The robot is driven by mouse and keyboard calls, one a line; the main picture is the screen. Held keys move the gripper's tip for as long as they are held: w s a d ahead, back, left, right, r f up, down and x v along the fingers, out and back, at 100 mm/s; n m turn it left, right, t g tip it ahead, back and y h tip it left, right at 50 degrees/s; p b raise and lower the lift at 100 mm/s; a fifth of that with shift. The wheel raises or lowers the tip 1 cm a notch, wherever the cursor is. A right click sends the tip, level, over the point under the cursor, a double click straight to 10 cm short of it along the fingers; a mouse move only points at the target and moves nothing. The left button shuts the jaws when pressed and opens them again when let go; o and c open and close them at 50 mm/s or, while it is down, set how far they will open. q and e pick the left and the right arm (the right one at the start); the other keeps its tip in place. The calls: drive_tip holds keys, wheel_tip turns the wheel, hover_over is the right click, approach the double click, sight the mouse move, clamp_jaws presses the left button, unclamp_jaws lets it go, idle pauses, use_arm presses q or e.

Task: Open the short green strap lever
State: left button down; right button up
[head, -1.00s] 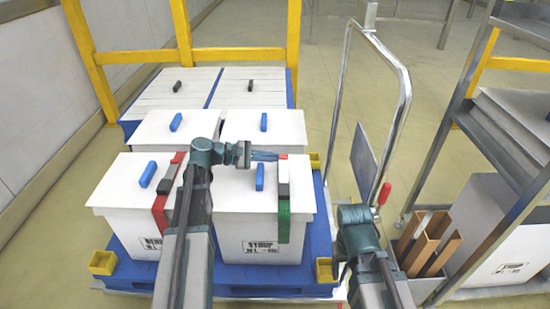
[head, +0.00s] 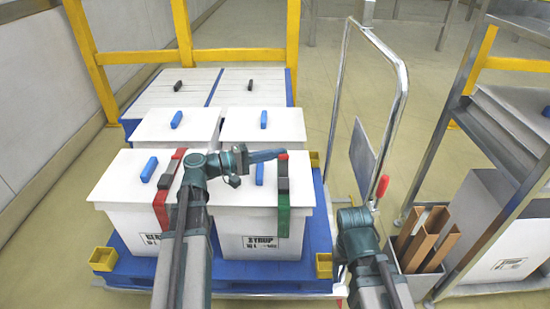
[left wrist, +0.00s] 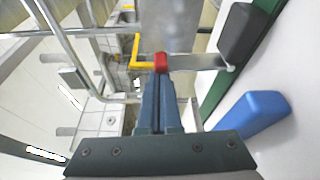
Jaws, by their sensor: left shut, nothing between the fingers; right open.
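The front right white box (head: 228,222) has a green strap (head: 284,215) over its lid and front. Its short lever (left wrist: 195,62) is a grey bar with a red tip (head: 283,157), joined to a dark buckle (head: 283,185). In the left wrist view the bar runs from beside the buckle (left wrist: 242,32) to the red tip (left wrist: 160,62). My left gripper (head: 278,154) is shut and empty, with its fingertips at the red tip. In the wrist view its fingers (left wrist: 159,80) end right below the tip; contact is unclear. My right arm is low right; its fingers do not show.
A blue lid handle (head: 259,172) stands left of the green strap. The front left box has a red strap (head: 162,205). More white boxes stand behind on the blue pallet (head: 217,277). A chrome cart rail (head: 400,100) rises on the right.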

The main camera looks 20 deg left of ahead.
use_arm(q)
drive_tip(key=shift+s+m, duration=0.3)
drive_tip(key=shift+m, duration=0.1)
drive_tip(key=shift+s+d, duration=0.2)
drive_tip(key=shift+s, duration=0.2)
use_arm(e)
drive_tip(key=shift+s+d+f, duration=0.1)
drive_tip(key=shift+s+f, duration=0.2)
drive_tip(key=shift+s, duration=0.05)
use_arm(q)
drive_tip(key=shift+s, duration=0.1)
